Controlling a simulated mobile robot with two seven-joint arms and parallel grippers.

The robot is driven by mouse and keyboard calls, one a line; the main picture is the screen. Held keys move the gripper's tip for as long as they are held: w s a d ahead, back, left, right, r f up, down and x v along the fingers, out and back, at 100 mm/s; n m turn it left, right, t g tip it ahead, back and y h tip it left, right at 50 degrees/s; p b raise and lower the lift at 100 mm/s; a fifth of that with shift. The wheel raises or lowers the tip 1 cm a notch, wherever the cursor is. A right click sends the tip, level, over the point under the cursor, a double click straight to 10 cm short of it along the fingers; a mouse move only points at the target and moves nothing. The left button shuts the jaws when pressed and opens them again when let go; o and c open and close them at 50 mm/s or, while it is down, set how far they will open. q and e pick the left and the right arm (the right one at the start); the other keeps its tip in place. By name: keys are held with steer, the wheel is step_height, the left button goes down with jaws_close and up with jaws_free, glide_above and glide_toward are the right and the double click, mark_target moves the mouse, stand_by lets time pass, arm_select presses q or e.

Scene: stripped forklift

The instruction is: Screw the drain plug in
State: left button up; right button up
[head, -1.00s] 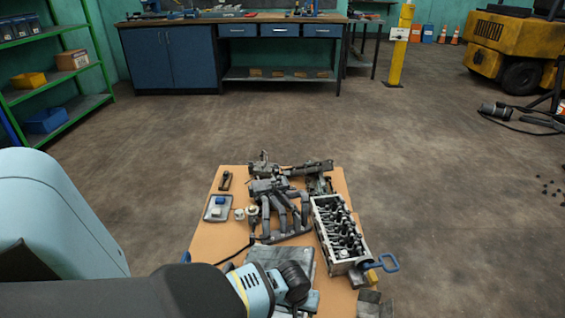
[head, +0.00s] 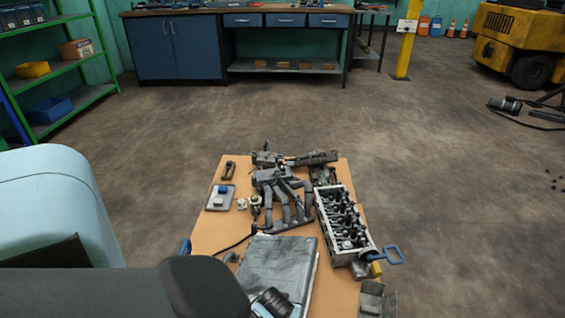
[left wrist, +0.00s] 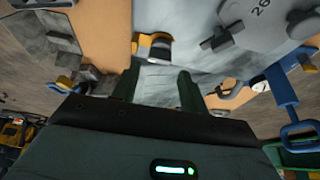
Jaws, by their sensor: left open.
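I cannot pick out the drain plug with certainty in either view. A scuffed grey flat part (head: 275,268) lies on the front of the tan table, and a similar grey surface (left wrist: 160,85) fills the space beyond my fingers in the left wrist view. My left gripper (left wrist: 158,76) is open, its two dark fingers apart with nothing held between them. A small yellow and dark piece (left wrist: 152,46) shows just beyond the fingertips; I cannot tell what it is. In the head view my left arm covers the lower left and hides the table's near left corner. My right gripper is not in view.
The table (head: 208,236) carries a pipe manifold (head: 285,195), a cylinder head (head: 343,220) and a small grey tray (head: 218,205). A blue handle (head: 392,256) juts past the right edge. Open floor surrounds the table, with green shelving (head: 85,70) at left.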

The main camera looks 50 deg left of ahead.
arm_select(q)
steer(key=b+x, duration=0.3)
steer(key=x, duration=0.3)
steer(key=shift+f, duration=0.2)
steer(key=c, duration=0.8)
steer(key=shift+o, duration=0.2)
steer(key=shift+a+r+m+h+p, duration=0.2)
steer(key=shift+m+h+p, duration=0.1)
steer(key=shift+m+p, duration=0.4)
steer(key=m, duration=0.2)
steer(key=shift+m+t+h, duration=0.3)
steer(key=shift+t+h, duration=0.1)
steer(key=shift+f+m+h, duration=0.15)
steer(key=shift+m+h, duration=0.25)
steer(key=shift+m, duration=0.5)
steer(key=shift+d+m, duration=0.1)
steer(key=shift+m, duration=0.2)
